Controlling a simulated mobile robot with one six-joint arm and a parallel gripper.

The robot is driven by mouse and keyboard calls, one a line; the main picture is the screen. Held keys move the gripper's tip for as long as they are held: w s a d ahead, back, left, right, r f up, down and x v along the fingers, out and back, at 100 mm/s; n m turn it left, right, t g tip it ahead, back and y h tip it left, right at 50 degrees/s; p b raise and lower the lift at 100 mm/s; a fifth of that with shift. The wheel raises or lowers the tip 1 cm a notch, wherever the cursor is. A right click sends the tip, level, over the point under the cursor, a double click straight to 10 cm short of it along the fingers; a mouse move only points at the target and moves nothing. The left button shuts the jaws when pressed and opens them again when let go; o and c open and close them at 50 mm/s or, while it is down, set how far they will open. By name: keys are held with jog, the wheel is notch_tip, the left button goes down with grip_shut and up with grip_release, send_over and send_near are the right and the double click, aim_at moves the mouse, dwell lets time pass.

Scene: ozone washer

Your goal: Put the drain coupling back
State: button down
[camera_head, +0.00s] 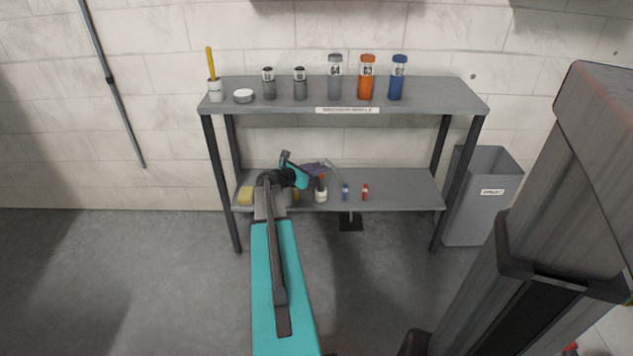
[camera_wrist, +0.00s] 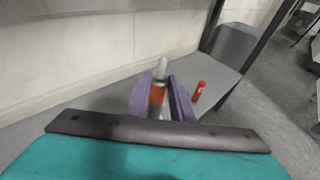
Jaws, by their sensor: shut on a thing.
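My gripper (camera_wrist: 159,84) has purple fingers, shut on an orange-and-grey cylindrical piece (camera_wrist: 157,97) with a pale rounded top. I cannot tell for sure whether this piece is the drain coupling. In the head view my gripper (camera_head: 318,170) is over the lower shelf (camera_head: 405,188), partly hidden by my wrist. A small white jar (camera_head: 321,195) shows just below it. I cannot tell whether the held piece touches the shelf. No place that the coupling fits is clearly visible.
A small blue bottle (camera_head: 345,193) and a red one (camera_head: 365,192) stand just right of my gripper. A yellow sponge (camera_head: 245,196) lies at the left. The upper shelf (camera_head: 440,95) holds several bottles. A grey bin (camera_head: 482,205) stands right. The lower shelf's right part is clear.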

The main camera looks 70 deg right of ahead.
aim_at(319, 178)
jog(key=shift+f, duration=0.1)
notch_tip(319, 178, down, 5)
jog(key=shift+r+b, duration=0.1)
jog(key=shift+b, duration=0.8)
jog(key=c, duration=1.5)
grip_release()
jog(key=shift+c, duration=0.2)
jog(key=shift+a, duration=0.1)
